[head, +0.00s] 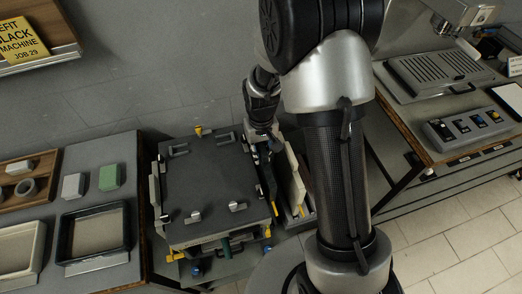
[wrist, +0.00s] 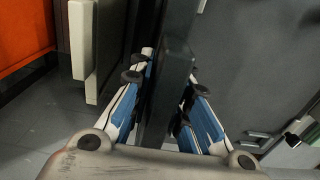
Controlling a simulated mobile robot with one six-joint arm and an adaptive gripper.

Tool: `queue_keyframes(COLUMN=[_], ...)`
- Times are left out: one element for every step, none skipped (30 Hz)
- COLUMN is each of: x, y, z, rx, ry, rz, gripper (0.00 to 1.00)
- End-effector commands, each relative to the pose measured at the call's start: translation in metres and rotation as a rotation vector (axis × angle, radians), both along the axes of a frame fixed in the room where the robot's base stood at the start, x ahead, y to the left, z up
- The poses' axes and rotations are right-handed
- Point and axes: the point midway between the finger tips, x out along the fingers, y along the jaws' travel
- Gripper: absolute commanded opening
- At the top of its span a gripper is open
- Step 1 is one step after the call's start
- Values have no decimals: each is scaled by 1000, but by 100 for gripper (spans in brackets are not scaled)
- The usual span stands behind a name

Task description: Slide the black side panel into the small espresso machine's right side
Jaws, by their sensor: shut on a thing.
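The small espresso machine (head: 205,185), seen from above, has a dark grey top with small brackets and yellow corner pieces. It stands on a bench in the middle of the head view. My gripper (head: 266,145) is at its right side, near the back corner. In the wrist view my blue-padded fingers (wrist: 168,85) are shut on the black side panel (wrist: 178,60), which stands on edge between them. In the head view the panel (head: 268,180) shows as a narrow dark strip close beside the machine. Whether it touches the machine or sits in a guide I cannot tell.
Cream panels (head: 296,188) stand upright just right of my gripper, also in the wrist view (wrist: 82,45). A left bench holds a black-rimmed tray (head: 66,232), a cream tray (head: 22,257) and a green block (head: 110,177). A right bench has a button box (head: 468,130).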

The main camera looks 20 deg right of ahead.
Motion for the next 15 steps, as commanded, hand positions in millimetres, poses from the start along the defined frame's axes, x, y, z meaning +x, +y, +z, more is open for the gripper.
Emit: queue_keyframes(x=[1, 1, 1, 1, 1, 1, 0, 0, 0, 0, 0, 0, 0, 0, 0], y=[0, 0, 0, 0, 0, 0, 0, 0, 0, 0, 0, 0, 0, 0, 0], z=[-4, -6, -8, -10, -12, -14, -16, -18, -20, -22, -23, -26, -27, -29, -31], rx=[0, 0, 0, 0, 0, 0, 0, 0, 0, 0, 0, 0, 0, 0, 0], ry=[-1, -1, -1, -1, -1, -1, -1, -1, -1, -1, 0, 0, 0, 0, 0], rz=[0, 0, 0, 0, 0, 0, 0, 0, 0, 0, 0, 0, 0, 0, 0], gripper=[0, 0, 0, 0, 0, 0, 0, 0, 0, 0, 0, 0, 0, 0, 0])
